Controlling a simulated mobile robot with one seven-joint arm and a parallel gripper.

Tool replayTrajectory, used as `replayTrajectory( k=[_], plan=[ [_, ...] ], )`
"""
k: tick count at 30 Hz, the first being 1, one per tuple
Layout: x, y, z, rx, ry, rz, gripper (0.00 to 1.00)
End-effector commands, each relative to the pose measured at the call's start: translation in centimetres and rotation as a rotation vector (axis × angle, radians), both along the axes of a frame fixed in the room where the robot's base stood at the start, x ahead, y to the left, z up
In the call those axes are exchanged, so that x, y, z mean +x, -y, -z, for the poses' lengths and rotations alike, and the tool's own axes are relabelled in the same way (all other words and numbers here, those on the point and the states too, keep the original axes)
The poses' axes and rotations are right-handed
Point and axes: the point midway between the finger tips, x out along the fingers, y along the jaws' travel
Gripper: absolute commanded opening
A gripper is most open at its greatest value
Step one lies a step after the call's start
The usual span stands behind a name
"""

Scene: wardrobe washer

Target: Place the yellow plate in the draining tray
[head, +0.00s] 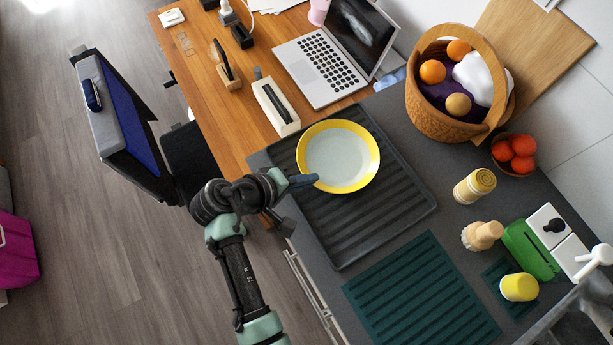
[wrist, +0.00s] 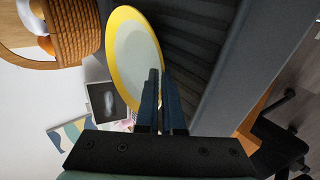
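The yellow plate (head: 338,156) has a yellow rim and a pale grey-white centre. In the head view it appears over the upper part of the dark grey ribbed draining tray (head: 385,222). My gripper (head: 303,181) reaches the plate's lower left rim. In the wrist view the plate (wrist: 133,52) shows as a tall ellipse, and my gripper's fingers (wrist: 162,82) are close together with its edge between them. The tray's ribs (wrist: 195,35) show beside it. I cannot tell whether the plate's underside touches the tray.
A wicker fruit basket (head: 436,118) stands behind the tray. A laptop (head: 320,68) and a white holder (head: 275,107) lie on the wooden desk.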

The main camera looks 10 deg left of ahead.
Motion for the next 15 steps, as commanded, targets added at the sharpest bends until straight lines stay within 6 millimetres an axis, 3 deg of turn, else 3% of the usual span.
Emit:
replayTrajectory(
  k=[8,12,15],
  plan=[
    [0.06,0.02,0.49,-0.001,0.002,0.001,0.00],
    [0.05,0.01,0.44,-0.001,0.002,0.000,0.26],
    [0.03,0.01,0.46,0.000,0.001,0.001,0.39]
  ],
)
